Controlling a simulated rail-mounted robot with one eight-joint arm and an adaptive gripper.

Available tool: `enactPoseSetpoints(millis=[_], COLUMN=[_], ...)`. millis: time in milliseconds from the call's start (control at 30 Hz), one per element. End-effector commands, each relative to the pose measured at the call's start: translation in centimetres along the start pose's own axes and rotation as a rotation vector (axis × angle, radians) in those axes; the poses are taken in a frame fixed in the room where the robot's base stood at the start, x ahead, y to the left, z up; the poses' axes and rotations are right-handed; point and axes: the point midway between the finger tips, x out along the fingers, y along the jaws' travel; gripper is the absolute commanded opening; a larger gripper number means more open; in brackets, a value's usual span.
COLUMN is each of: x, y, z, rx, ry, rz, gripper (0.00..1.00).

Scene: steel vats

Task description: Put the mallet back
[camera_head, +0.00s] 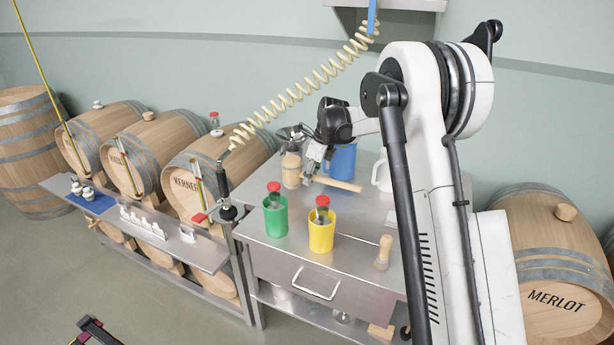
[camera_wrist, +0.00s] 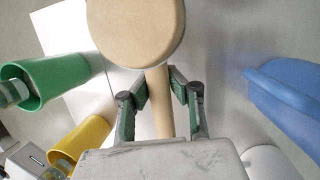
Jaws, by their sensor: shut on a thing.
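The wooden mallet has a thick round head (camera_head: 291,172) and a pale handle (camera_head: 340,184). In the head view it is over the steel table, behind the green and yellow cups, with the handle pointing right. I cannot tell whether it touches the table. My gripper (camera_head: 309,174) is shut on the handle close to the head. In the wrist view the mallet head (camera_wrist: 135,30) fills the top middle, and the handle (camera_wrist: 158,105) runs down between the fingers of my gripper (camera_wrist: 160,88). The handle's far end is hidden by the gripper body there.
A green cup (camera_head: 275,217) and yellow cup (camera_head: 321,233) hold red-topped items. A blue jug (camera_head: 343,160) and white jug (camera_head: 382,173) stand behind. A small wooden piece (camera_head: 383,253) stands front right on the steel table (camera_head: 255,240). Barrels (camera_head: 178,145) line the left.

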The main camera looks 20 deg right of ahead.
Motion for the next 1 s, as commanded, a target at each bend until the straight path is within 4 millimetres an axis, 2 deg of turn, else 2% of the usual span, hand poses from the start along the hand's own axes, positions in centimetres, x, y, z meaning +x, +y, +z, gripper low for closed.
enactPoseSetpoints(millis=[300,633,667,800,1000], x=[3.1,3.4,3.4,3.4,3.4], y=[-0.3,-0.3,-0.3,-0.3,-0.3], z=[-0.8,-0.8,-0.9,-0.9,-0.9], rx=[0.0,0.0,0.0,0.0,0.0], ry=[-0.001,-0.001,0.0,0.0,0.0], rz=[0.0,0.0,0.0,0.0,0.0], gripper=[0.0,0.0,0.14,0.31,0.31])
